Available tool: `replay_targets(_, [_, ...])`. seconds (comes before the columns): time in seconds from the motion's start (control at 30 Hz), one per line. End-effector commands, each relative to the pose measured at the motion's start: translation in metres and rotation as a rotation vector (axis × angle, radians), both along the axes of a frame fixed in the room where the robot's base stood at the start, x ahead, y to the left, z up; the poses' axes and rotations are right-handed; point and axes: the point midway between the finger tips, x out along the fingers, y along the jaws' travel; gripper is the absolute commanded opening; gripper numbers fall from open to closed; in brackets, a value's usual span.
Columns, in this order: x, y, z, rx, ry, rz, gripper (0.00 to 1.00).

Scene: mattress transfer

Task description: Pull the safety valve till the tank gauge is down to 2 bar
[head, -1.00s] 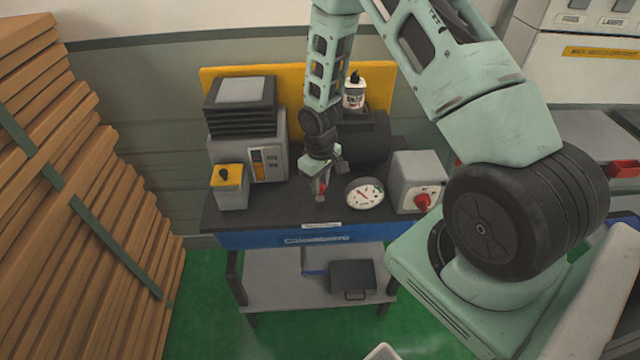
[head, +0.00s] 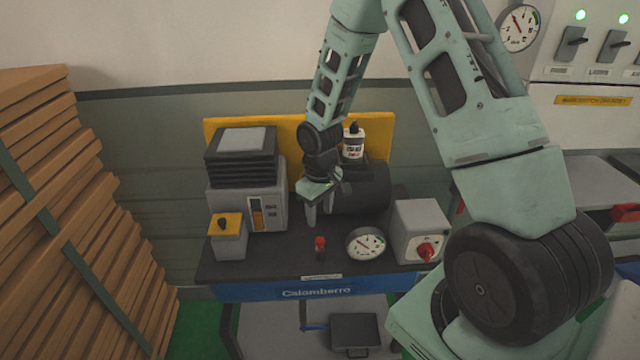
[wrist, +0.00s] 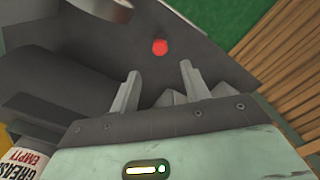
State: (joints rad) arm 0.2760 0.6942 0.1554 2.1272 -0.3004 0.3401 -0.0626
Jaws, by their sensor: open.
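The safety valve, a small red-capped pin (head: 319,243), stands upright on the dark bench top (head: 272,264). In the wrist view its red knob (wrist: 160,47) lies beyond the fingertips, between their lines. The round white tank gauge (head: 365,244) is just right of the valve. Its needle points up and left; the numbers are too small to read. The black tank (head: 368,190) lies behind. My gripper (head: 319,217) is open and empty, above and behind the valve and apart from it. Both fingers show in the wrist view (wrist: 158,78).
A grey box with a red knob (head: 425,250) stands right of the gauge. A grey machine (head: 245,190) and a yellow-topped box (head: 229,240) are at left. A grease bottle (head: 353,143) stands behind my wrist. Stacked planks (head: 60,220) fill the far left.

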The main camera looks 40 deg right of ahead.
Motion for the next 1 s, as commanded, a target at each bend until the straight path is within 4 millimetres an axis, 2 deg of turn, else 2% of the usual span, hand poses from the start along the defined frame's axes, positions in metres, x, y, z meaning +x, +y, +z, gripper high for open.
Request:
replay_targets(0.3, [0.001,-0.001,0.066,-0.002,-0.005,0.000,0.46])
replay_targets(0.5, [0.001,-0.001,0.091,-0.001,-0.003,0.001,0.46])
replay_targets(0.67, [0.000,0.000,0.098,0.000,0.000,0.001,0.46])
replay_targets(1.0, [0.000,0.000,0.098,0.000,0.000,0.001,0.46])
